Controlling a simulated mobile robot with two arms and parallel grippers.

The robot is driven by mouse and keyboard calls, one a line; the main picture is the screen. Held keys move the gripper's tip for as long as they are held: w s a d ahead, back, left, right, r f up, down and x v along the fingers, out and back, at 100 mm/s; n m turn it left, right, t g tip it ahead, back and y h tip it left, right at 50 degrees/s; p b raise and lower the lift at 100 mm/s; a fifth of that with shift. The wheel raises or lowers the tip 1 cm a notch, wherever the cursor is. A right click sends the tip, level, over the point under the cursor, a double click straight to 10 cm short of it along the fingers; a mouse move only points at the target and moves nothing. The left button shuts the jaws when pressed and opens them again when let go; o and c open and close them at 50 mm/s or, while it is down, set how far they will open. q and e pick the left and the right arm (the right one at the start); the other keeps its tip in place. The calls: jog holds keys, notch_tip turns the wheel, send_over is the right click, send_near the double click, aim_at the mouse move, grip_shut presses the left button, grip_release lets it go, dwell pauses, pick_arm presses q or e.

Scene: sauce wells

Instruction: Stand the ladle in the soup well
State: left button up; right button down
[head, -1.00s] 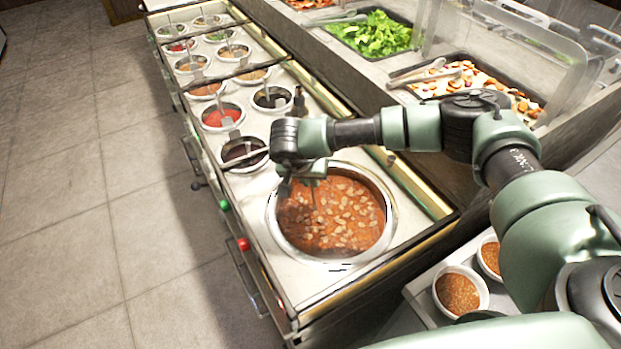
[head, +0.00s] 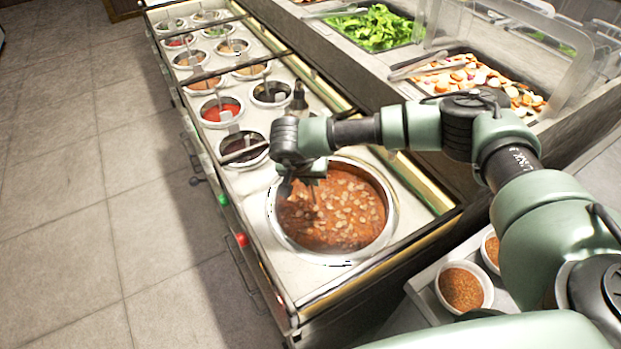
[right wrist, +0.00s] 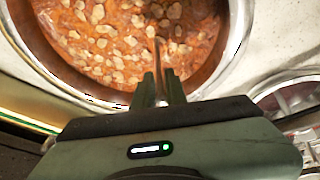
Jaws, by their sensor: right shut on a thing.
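The soup well (head: 391,232) is a large round metal-rimmed pot of orange-red soup with pale pieces, at the near end of the counter. It also fills the top of the right wrist view (right wrist: 232,45). My right gripper (head: 303,182) is over the well's upper left part. In the right wrist view, my right gripper (right wrist: 162,88) is shut on the thin dark handle of the ladle (right wrist: 157,58). The handle reaches down toward the soup. The ladle's bowl is not visible, so I cannot tell whether it touches the bottom. My left gripper is not in view.
Smaller sauce wells, including one with red sauce (head: 220,113) and a dark one (head: 243,158), line the counter beyond. A dark bottle (head: 298,97) stands behind my wrist. Small bowls (head: 462,288) sit at lower right. Salad trays (head: 376,27) are at the back.

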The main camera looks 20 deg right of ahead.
jog(key=shift+f, duration=0.1)
dwell(0.3)
jog(key=c, duration=0.7)
grip_release()
jog(key=shift+r+p, duration=2.5)
jog(key=shift+r, duration=2)
